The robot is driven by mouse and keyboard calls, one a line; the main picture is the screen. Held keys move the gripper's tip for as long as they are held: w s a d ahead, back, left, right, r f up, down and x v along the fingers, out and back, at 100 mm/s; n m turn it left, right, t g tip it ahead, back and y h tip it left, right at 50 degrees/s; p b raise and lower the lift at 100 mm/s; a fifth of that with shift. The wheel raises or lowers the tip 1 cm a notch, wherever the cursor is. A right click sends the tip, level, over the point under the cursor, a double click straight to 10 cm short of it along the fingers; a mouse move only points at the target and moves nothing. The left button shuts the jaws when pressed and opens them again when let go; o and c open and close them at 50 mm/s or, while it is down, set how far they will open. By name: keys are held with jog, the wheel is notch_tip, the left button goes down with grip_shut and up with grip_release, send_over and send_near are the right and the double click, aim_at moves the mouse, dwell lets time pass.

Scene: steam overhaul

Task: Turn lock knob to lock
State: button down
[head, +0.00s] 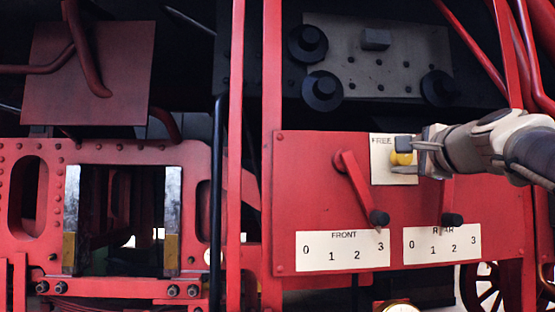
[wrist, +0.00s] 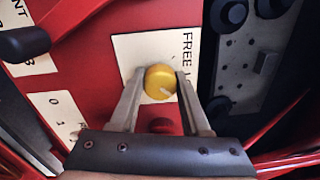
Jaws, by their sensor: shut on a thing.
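The yellow lock knob (head: 401,158) sits on a white label plate (head: 380,178) on the red panel. The plate reads "FREE" on the left; the other word is mostly hidden by my gripper. In the wrist view the knob (wrist: 160,82) shows a pale pointer mark toward its lower right edge. My gripper (head: 405,160) comes in from the right. In the wrist view its two fingers (wrist: 157,90) stand on either side of the knob and are closed on it.
Two levers with black handles, front (head: 379,217) and rear (head: 452,219), hang below the plate, over scales (head: 343,251) marked 0 to 3. A grey plate (head: 375,75) with black round fittings lies above. Red pipes (head: 472,48) run at upper right.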

jog(key=shift+r, duration=0.15)
jog(key=shift+c, duration=2)
grip_release()
jog(key=s+b, duration=0.3)
jog(key=s, duration=1.4)
jog(key=shift+s+d+f, duration=0.2)
jog(key=shift+d+f, duration=0.1)
jog(key=shift+f, duration=0.1)
